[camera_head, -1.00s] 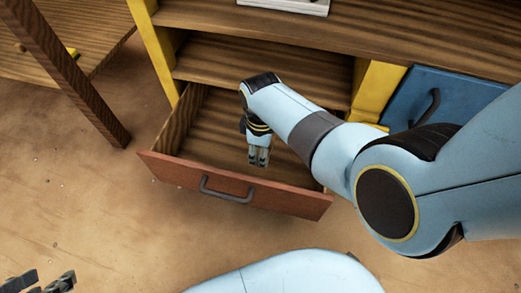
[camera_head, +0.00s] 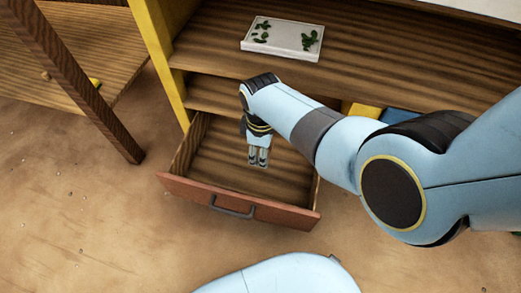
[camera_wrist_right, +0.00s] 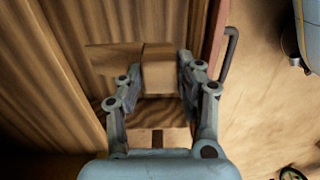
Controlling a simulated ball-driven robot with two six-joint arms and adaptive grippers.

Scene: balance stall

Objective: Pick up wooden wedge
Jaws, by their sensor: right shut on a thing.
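The wooden wedge (camera_wrist_right: 159,69) is a small light-brown block in the right wrist view. It sits between the fingers of my right gripper (camera_wrist_right: 157,88), which is shut on it. In the head view my right gripper (camera_head: 258,158) points down inside the open drawer (camera_head: 190,190), and the wedge cannot be made out there. Whether the wedge touches the drawer floor is unclear. My left gripper is not in view.
The drawer's red-brown front with its dark handle (camera_head: 232,207) stands close to the gripper. Above is a wooden shelf (camera_head: 390,65) with a white tray (camera_head: 283,40) bearing green leaves. A dark wooden post (camera_head: 75,80) stands at left. Sandy floor lies clear in front.

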